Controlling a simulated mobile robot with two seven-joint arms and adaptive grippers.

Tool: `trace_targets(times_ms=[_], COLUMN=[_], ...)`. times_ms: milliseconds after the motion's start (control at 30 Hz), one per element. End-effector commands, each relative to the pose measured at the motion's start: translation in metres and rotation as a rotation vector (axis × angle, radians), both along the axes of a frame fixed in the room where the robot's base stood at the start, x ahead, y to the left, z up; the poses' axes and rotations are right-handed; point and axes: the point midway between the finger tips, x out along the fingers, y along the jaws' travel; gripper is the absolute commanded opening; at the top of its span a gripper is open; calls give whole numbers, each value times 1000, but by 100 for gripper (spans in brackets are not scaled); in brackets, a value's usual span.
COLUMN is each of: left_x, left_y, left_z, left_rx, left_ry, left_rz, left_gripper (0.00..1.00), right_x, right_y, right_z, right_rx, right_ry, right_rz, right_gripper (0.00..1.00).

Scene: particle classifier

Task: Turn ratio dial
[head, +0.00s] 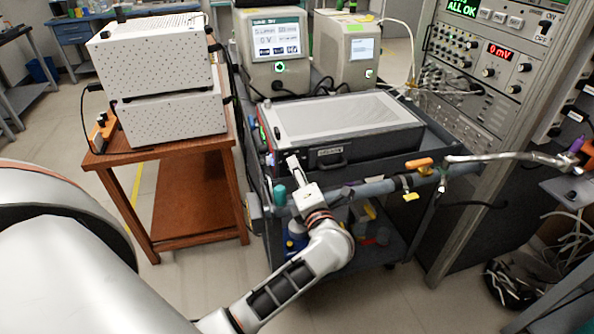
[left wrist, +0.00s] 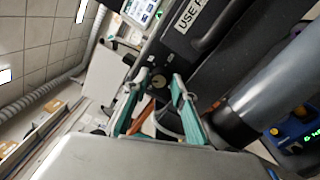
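A small round knob (left wrist: 158,81), which looks like the ratio dial, sits on the dark front panel of the instrument in the left wrist view. Its marking cannot be read. My left gripper (left wrist: 157,90) has its two teal fingers spread apart, one to each side of the knob, with a visible gap between them. I cannot tell whether the tips touch the knob. In the head view my left gripper (head: 292,165) is at the front left corner of the flat dark instrument (head: 345,153) on the cart; the gripper hides the knob there. My right gripper is not in view.
A blue-grey cart rail (head: 375,188) runs in front of the instrument, close to my left arm. An orange-handled item (head: 419,163) lies at its right. A wooden cart (head: 183,152) with white perforated boxes stands left; a tall equipment rack (head: 480,85) stands right.

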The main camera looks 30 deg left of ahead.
Motion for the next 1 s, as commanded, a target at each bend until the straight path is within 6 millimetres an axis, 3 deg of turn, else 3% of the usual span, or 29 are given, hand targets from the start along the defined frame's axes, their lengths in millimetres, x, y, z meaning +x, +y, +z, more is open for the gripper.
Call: trace_targets(times_ms=[167, 533, 1000], left_x=[-7, -43, -49], left_y=[-10, -51, -57], left_z=[-1, -1, -1], left_rx=[-3, -3, 0], left_ry=[1, 1, 0], left_rz=[-2, -1, 0], left_gripper=[26, 26, 26], right_x=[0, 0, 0], right_y=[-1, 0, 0], right_z=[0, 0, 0], right_rx=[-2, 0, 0], right_ry=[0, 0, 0], right_rz=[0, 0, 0], right_gripper=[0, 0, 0])
